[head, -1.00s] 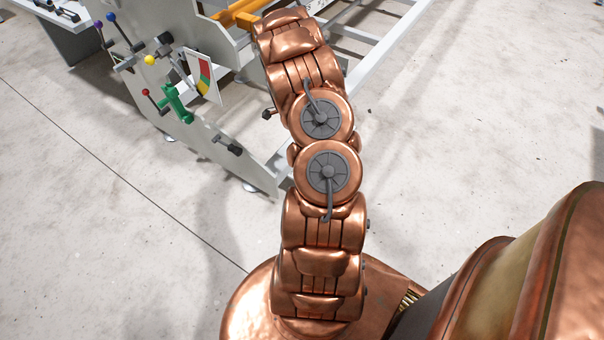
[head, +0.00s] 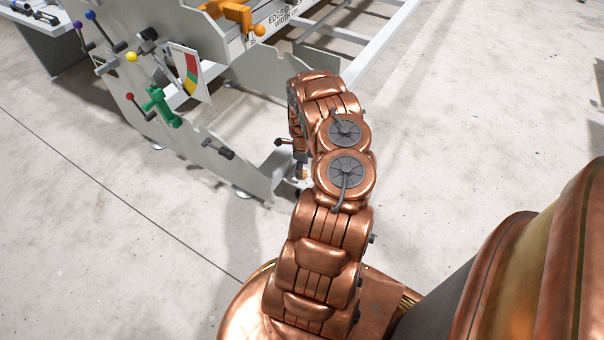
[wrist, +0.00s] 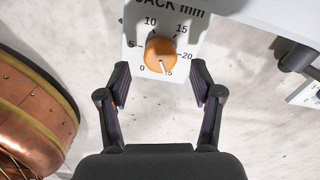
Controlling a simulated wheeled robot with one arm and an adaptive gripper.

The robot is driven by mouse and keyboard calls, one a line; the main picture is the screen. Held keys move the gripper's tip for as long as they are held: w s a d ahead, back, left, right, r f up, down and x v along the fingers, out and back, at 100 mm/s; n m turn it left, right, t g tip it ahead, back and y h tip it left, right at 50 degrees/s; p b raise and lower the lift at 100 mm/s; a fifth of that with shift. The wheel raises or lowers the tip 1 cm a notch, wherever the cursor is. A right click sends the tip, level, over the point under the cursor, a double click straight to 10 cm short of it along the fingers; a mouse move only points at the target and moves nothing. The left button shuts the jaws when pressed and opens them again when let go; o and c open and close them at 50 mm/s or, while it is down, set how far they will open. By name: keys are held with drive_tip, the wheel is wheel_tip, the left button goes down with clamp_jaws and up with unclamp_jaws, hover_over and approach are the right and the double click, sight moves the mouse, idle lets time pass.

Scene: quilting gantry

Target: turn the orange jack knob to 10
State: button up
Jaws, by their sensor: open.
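The orange jack knob (wrist: 158,54) sits on a white dial plate (wrist: 134,22) marked "JACK mm" in the wrist view. The scale runs from 0 at lower left past 5, 10, 15 and 20. The knob's white mark points down, slightly right, at a partly hidden label ending in 5. My gripper (wrist: 160,68) is open and empty. Its two fingers stand left and right of the knob's lower side, apart from it. In the head view my arm hides most of the gripper and I cannot make out the dial.
The grey gantry frame (head: 225,172) carries a green handle (head: 160,107), a coloured gauge (head: 188,72) and levers with red, yellow, blue and purple balls. An orange clamp (head: 238,14) sits on its rail. A dark-capped peg (wrist: 296,58) stands right of the dial. Floor around the base is clear.

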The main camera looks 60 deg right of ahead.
drive_tip(key=shift+f+b, duration=0.4)
drive_tip(key=shift+f, duration=1.25)
drive_tip(key=c, duration=1.1)
